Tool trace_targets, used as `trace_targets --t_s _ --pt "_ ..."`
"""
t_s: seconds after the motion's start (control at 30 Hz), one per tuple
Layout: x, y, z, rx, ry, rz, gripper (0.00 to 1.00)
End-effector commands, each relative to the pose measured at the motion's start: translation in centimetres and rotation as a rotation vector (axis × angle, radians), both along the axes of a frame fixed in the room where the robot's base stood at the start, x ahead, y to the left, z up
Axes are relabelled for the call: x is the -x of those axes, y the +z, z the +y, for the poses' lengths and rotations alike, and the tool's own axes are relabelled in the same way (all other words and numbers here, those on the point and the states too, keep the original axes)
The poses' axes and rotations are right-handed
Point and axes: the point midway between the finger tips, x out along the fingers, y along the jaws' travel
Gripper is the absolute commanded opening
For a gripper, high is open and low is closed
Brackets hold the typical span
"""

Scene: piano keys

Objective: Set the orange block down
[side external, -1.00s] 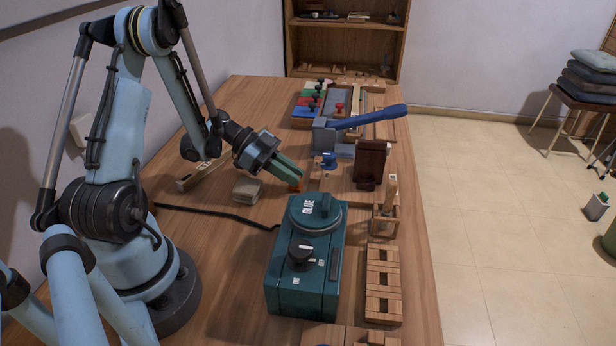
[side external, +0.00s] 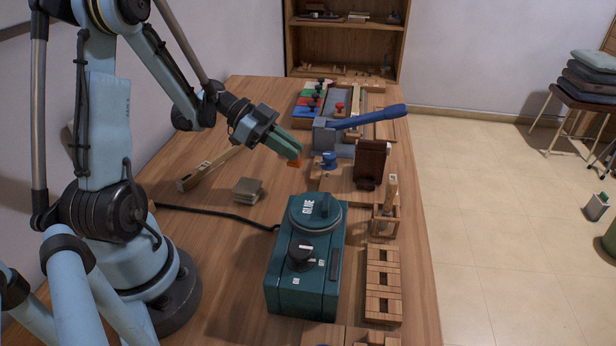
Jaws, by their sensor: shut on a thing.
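The orange block (side external: 294,162) is small and shows just below the tips of my gripper (side external: 292,153). My gripper has green fingers that slant down to the right, and they are shut on the block. The fingers hide the upper part of the block. Block and fingertips are close to the wooden table (side external: 215,257), left of a small wooden piece with a blue knob (side external: 328,160). I cannot tell whether the block touches the table top.
A teal glue pot (side external: 306,260) stands in front, its black cord running left. A blue-handled lever press (side external: 350,124) and a dark wooden block (side external: 370,162) stand to the right.

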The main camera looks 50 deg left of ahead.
Motion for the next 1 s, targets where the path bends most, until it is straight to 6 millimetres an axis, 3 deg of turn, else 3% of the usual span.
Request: trace_targets --t_s 0.37,0.7,1.0 --pt "-0.7 3.7 -0.5 0.001 0.027 -0.001 0.0" --pt "-4.6 9.4 -3.9 0.001 0.259 -0.001 0.0" --pt "-5.7 14.6 -7.2 0.001 0.459 -0.001 0.0"
